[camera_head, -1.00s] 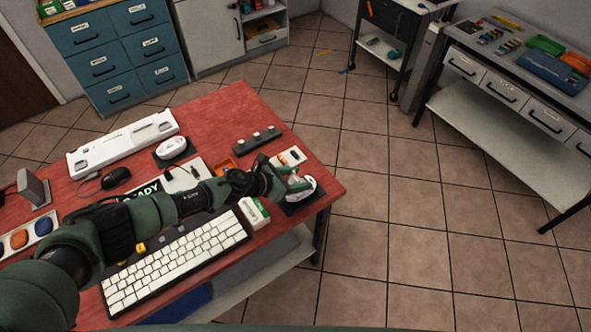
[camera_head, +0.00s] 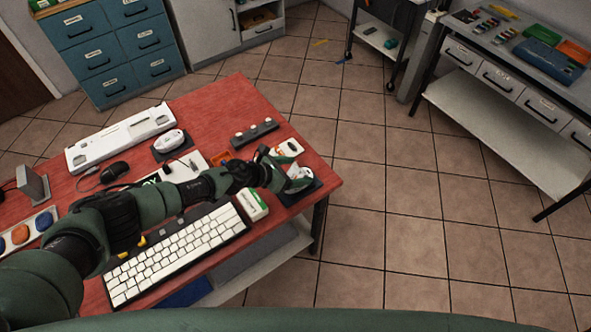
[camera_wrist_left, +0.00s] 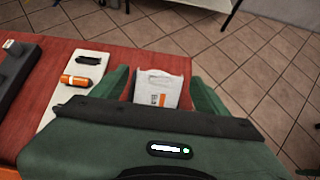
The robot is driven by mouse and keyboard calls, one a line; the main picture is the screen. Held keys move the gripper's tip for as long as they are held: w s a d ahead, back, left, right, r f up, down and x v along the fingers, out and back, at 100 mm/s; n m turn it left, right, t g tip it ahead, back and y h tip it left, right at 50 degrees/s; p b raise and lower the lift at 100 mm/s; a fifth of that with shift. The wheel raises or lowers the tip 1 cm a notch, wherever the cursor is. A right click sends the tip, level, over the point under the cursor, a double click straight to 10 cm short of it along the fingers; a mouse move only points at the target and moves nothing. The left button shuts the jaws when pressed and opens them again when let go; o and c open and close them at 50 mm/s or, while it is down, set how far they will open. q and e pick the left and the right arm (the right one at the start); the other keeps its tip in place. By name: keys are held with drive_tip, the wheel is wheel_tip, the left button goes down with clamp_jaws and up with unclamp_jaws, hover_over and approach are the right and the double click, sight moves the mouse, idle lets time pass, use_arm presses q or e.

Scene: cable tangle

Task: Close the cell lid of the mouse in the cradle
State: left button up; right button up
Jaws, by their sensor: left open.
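A white mouse (camera_head: 306,184) sits in a dark cradle (camera_head: 312,187) at the right corner of the red table. My left gripper (camera_head: 293,181) is over it and partly hides it. In the left wrist view the open fingers (camera_wrist_left: 160,90) stand on either side of a white body (camera_wrist_left: 150,82) with an orange patch, apparently the mouse. I cannot tell the position of its lid, nor whether the fingers touch it. My right gripper is not in view.
A white tray (camera_wrist_left: 92,58) with an orange cell (camera_wrist_left: 80,80) lies beside the mouse. A green-and-white box (camera_head: 254,206) and a white keyboard (camera_head: 180,252) are near the arm. A second white mouse (camera_head: 168,140) sits farther back. Floor lies beyond the table's right edge.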

use_arm(q)
drive_tip(key=shift+r, duration=0.1)
drive_tip(key=p+v, duration=0.2)
drive_tip(key=v, duration=0.5)
drive_tip(key=shift+s+a, duration=0.25)
drive_tip(key=shift+r, duration=0.1)
